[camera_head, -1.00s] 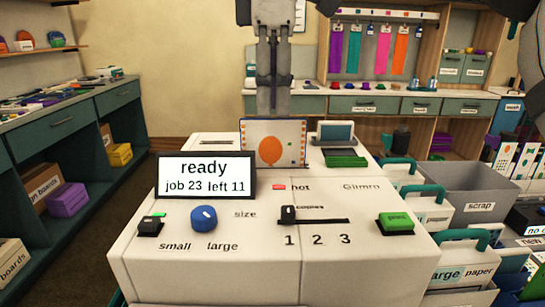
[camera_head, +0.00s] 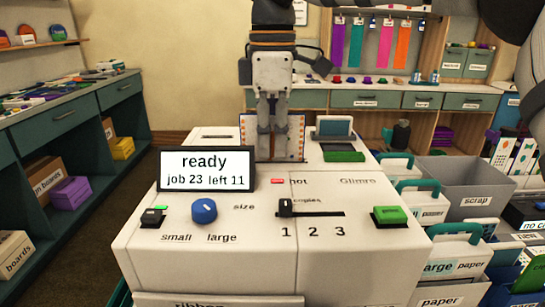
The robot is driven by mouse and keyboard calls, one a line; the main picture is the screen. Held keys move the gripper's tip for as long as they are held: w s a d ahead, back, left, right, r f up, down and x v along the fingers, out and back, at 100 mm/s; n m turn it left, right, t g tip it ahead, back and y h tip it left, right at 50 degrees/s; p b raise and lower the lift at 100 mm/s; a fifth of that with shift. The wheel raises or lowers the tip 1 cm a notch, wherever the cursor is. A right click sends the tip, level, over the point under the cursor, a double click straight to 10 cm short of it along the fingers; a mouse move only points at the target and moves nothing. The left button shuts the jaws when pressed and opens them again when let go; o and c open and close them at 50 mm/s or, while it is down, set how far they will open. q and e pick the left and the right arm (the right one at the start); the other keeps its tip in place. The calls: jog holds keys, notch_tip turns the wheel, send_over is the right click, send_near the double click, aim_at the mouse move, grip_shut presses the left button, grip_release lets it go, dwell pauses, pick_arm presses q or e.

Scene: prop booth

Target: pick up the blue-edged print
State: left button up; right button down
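The blue-edged print (camera_head: 297,135) stands upright at the back of the white printer. It is white with a blue edge strip and orange marks down its right side. My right gripper (camera_head: 272,157) points down right in front of it and hides most of its face. Its two fingers show side by side, their tips low near the print's bottom edge. I cannot tell whether they touch the print or how far they are apart. My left gripper is not in view.
The printer (camera_head: 205,270) carries a ready display (camera_head: 206,168), a blue knob (camera_head: 204,211) and a green button (camera_head: 389,215). A small screen device (camera_head: 334,128) stands right of the print. A grey scrap bin (camera_head: 480,178) and paper bins are at the right.

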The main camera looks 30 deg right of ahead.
jog(key=shift+r, duration=0.1)
notch_tip(320, 180, up, 9)
jog(key=shift+r+b, duration=0.2)
jog(key=shift+b, duration=0.25)
jog(key=shift+r, duration=0.25)
